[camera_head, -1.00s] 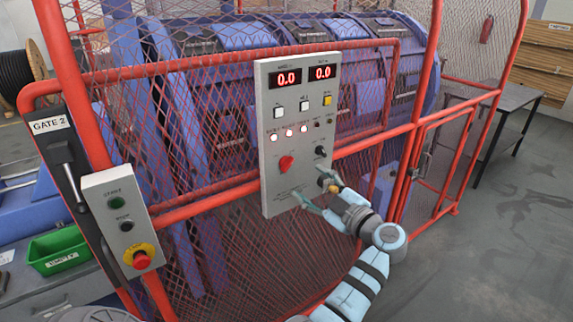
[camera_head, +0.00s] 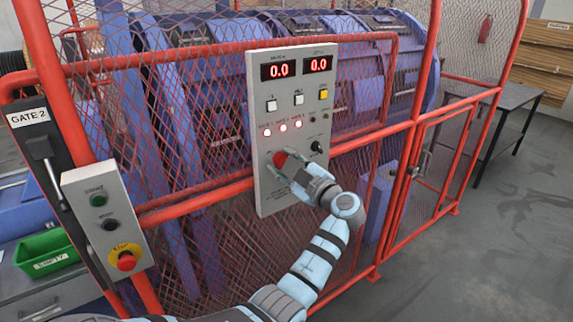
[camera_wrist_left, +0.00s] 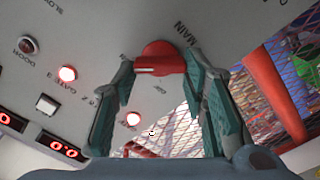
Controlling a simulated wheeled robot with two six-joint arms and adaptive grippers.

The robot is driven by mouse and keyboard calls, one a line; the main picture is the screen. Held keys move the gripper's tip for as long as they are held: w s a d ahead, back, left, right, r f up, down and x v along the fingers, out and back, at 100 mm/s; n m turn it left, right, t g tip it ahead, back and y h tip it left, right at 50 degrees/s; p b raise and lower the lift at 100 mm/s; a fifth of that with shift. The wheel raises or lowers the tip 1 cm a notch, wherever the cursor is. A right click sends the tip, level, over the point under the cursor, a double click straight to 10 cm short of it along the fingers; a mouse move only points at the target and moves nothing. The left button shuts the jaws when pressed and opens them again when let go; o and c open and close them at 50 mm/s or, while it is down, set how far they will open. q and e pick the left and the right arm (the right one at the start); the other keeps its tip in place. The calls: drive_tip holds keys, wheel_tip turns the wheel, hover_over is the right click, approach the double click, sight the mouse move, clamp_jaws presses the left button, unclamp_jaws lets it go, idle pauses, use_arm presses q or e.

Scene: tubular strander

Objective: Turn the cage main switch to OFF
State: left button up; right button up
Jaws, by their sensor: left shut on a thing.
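The cage main switch is a red rotary knob (camera_head: 280,158) on the lower left of the grey control panel (camera_head: 268,205). In the left wrist view the knob (camera_wrist_left: 160,59) sits between the fingertips, with the word MAIN printed beside it. A pale line marks the knob's near face. My left gripper (camera_head: 285,172) is at the panel face, shut on the knob with a finger on each side. Its fingers partly cover the knob in the head view. I cannot read which position the knob points to. My right gripper is not in view.
The panel has two red 0.0 displays, lit red lamps (camera_head: 283,126), buttons and a black selector (camera_head: 316,147). Red mesh fencing (camera_head: 350,147) stands behind it. A small box with a red stop button (camera_head: 126,262) hangs at left. Open floor lies at right.

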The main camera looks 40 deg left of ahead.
use_arm(q)
drive_tip(key=shift+f+n, duration=0.15)
drive_tip(key=shift+n, duration=0.15)
drive_tip(key=n, duration=0.2)
drive_tip(key=shift+f+n, duration=0.15)
drive_tip(key=shift+n, duration=0.25)
drive_tip(key=n+b, duration=0.2)
drive_tip(key=n, duration=0.2)
drive_tip(key=shift+s+f+n, duration=0.1)
drive_tip(key=shift+f+n, duration=0.05)
drive_tip(key=shift+n, duration=0.15)
drive_tip(key=n+b, duration=0.2)
drive_tip(key=shift+f+n, duration=0.1)
drive_tip(key=shift+n, duration=0.3)
drive_tip(key=n+b, duration=0.2)
drive_tip(key=n, duration=0.1)
drive_tip(key=shift+n+b, duration=1.15)
drive_tip(key=shift+n, duration=0.15)
drive_tip(key=shift+n+b, duration=0.5)
drive_tip(key=shift+n, duration=0.2)
drive_tip(key=shift+r, duration=0.2)
